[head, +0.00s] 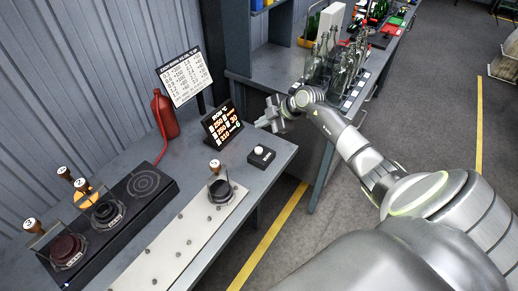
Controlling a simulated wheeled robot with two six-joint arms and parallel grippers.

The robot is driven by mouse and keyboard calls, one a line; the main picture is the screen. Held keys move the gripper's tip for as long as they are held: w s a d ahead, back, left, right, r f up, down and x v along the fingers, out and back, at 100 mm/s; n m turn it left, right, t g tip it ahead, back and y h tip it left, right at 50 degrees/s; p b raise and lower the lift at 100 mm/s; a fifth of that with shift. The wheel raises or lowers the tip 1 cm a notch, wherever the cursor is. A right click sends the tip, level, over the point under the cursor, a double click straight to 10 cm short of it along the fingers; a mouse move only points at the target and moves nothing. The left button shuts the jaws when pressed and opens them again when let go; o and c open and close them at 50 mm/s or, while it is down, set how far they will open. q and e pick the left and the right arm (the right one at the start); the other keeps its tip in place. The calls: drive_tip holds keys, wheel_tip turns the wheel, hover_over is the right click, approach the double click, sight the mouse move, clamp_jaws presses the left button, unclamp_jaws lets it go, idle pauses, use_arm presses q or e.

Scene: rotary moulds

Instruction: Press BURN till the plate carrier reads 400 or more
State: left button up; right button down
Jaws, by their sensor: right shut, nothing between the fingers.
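The small display (222,122) stands tilted on the grey bench and shows a heading and orange numbers; the digits are too small to read surely. A dark box with a pale round button (261,151) sits near the bench's right edge, in front of the display; no label on it is legible. My right gripper (262,122) is shut and empty, above the bench's far right corner, beyond the button box and apart from it. My left gripper is not in view.
A black burner strip (145,184) carries moulds with numbered handles. A pale rail (170,258) holds another dark mould (220,190). A red bottle (164,115) and a printed chart (184,76) stand behind. Glass bottles (345,68) crowd the far bench.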

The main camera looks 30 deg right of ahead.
drive_tip(key=shift+f, duration=0.15)
drive_tip(key=b, duration=0.7)
hover_over(262, 150)
wheel_tip(262, 150, down, 8)
drive_tip(key=shift+r, duration=0.25)
drive_tip(key=shift+f+b, duration=0.3)
drive_tip(key=shift+f, duration=0.2)
drive_tip(key=shift+f, duration=0.15)
idle(1.0)
drive_tip(key=shift+f, duration=0.35)
